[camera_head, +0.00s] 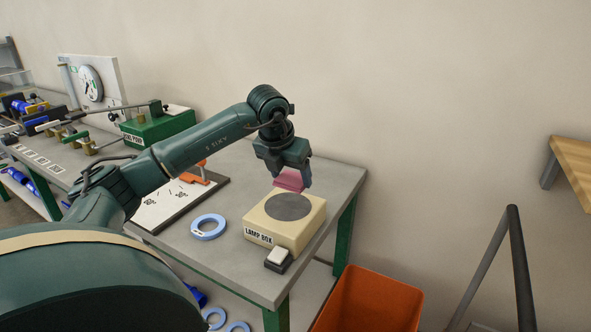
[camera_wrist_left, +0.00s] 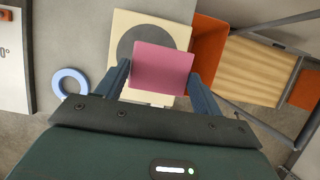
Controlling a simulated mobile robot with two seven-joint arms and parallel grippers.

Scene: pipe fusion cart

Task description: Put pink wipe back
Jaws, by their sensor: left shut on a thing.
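My left gripper (camera_head: 292,177) is shut on the pink wipe (camera_head: 288,181), a flat pink piece. It holds the wipe above the cream box labelled "LAMP BOX" (camera_head: 257,236), which has a dark round area (camera_head: 289,208) on its top. In the left wrist view the wipe (camera_wrist_left: 161,68) sits between the two fingers and covers part of the dark round area. The lamp box (camera_wrist_left: 122,22) shows behind it. The wipe looks apart from the box top. My right gripper is not in view.
A blue ring (camera_head: 208,227) lies on the grey table left of the lamp box. A small black block with a white top (camera_head: 279,258) is at the box's front corner. An orange bin (camera_head: 370,303) stands below the table's right end. A green box (camera_head: 158,127) is further back.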

